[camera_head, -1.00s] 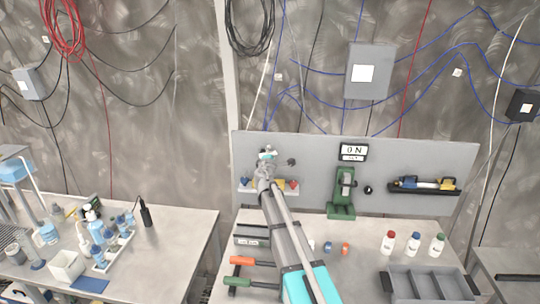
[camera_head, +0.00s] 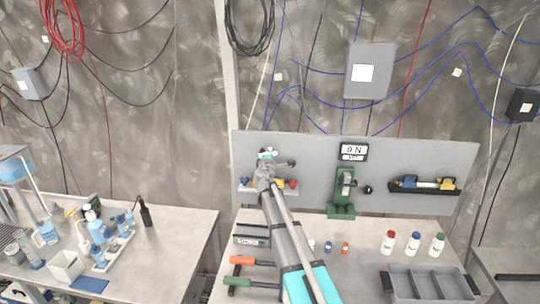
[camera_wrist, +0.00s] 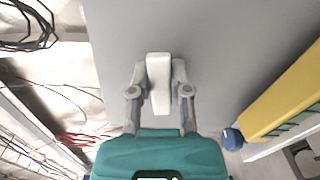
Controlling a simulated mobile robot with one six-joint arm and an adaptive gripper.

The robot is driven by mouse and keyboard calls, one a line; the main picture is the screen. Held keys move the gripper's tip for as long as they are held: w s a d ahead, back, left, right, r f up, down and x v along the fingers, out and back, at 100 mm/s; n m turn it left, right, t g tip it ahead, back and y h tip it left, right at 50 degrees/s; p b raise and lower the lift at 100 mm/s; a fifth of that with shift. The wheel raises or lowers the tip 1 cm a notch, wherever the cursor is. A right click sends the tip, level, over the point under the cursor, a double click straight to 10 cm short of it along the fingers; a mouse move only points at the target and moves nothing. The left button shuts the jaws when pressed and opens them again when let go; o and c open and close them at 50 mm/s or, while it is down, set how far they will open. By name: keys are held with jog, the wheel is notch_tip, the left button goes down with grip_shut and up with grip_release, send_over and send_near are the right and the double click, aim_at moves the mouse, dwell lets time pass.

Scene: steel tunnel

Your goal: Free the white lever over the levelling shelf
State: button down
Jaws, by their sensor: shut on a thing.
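The white lever (camera_wrist: 159,85) stands out from the grey panel (camera_wrist: 225,40) in the wrist view. My gripper (camera_wrist: 158,78) is shut on it, with one grey finger on each side. In the head view my gripper (camera_head: 268,160) is at the left part of the upright panel (camera_head: 320,150), and my arm hides much of that spot. The levelling shelf (camera_head: 246,189) lies just below it, with blue, yellow and red pieces showing around my wrist. In the wrist view a large yellow piece (camera_wrist: 285,92) and a blue knob (camera_wrist: 233,139) are at the right, apart from my fingers.
A green device (camera_head: 342,195) and a display (camera_head: 352,151) are right of my arm. A black rack (camera_head: 424,190) hangs farther right. Bottles (camera_head: 413,243), a grey divided tray (camera_head: 400,291) and orange and green handles (camera_head: 240,261) are on the bench.

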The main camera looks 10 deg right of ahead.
jog(key=shift+f+m+b, duration=0.2)
jog(key=shift+f+m, duration=0.05)
jog(key=shift+m, duration=0.4)
jog(key=shift+f+m+b, duration=0.2)
jog(key=shift+m, duration=0.45)
jog(key=c, duration=0.6)
grip_release()
jog(key=shift+o, duration=0.2)
jog(key=v, duration=1.2)
